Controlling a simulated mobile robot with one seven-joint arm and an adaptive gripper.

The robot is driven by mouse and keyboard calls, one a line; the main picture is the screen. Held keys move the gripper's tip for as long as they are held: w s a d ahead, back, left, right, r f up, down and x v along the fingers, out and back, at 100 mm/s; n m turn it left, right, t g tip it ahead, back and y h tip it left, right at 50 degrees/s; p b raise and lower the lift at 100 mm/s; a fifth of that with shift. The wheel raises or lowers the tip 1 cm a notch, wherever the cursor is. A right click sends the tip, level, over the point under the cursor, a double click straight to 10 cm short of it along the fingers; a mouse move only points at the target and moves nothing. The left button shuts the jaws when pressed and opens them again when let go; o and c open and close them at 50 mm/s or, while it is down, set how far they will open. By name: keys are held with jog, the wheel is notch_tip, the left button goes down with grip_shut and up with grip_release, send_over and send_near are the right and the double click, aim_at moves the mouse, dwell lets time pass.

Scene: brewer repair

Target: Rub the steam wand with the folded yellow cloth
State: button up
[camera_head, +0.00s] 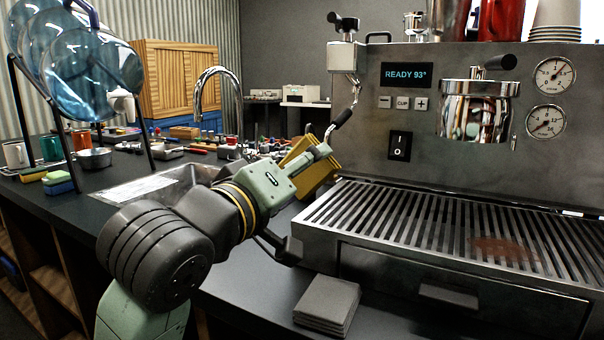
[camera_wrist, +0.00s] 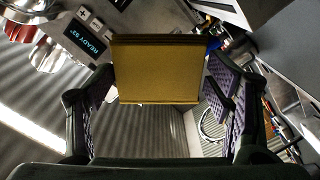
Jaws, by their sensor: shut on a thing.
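The folded yellow cloth (camera_head: 318,178) is in my gripper (camera_head: 322,150), just left of the brewer's front. In the wrist view the cloth (camera_wrist: 158,75) shows as a flat yellow block between the two dark fingers of my gripper (camera_wrist: 160,92). The steam wand (camera_head: 355,92) hangs from the brewer's upper left, a thin bright tube with a black grip. Its lower end comes down close to the cloth and my fingertips; whether they touch cannot be told. The wand cannot be made out in the wrist view.
The brewer (camera_head: 440,165) fills the right side, with a slatted drip tray (camera_head: 440,228) jutting forward. Folded grey cloths (camera_head: 328,305) lie on the counter before it. A sink with a curved tap (camera_head: 238,100) is behind my arm. Blue bottles (camera_head: 82,75) stand in a rack at left.

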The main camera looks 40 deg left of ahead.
jog(key=v, duration=0.3)
jog(key=shift+b, duration=0.3)
dwell(0.5)
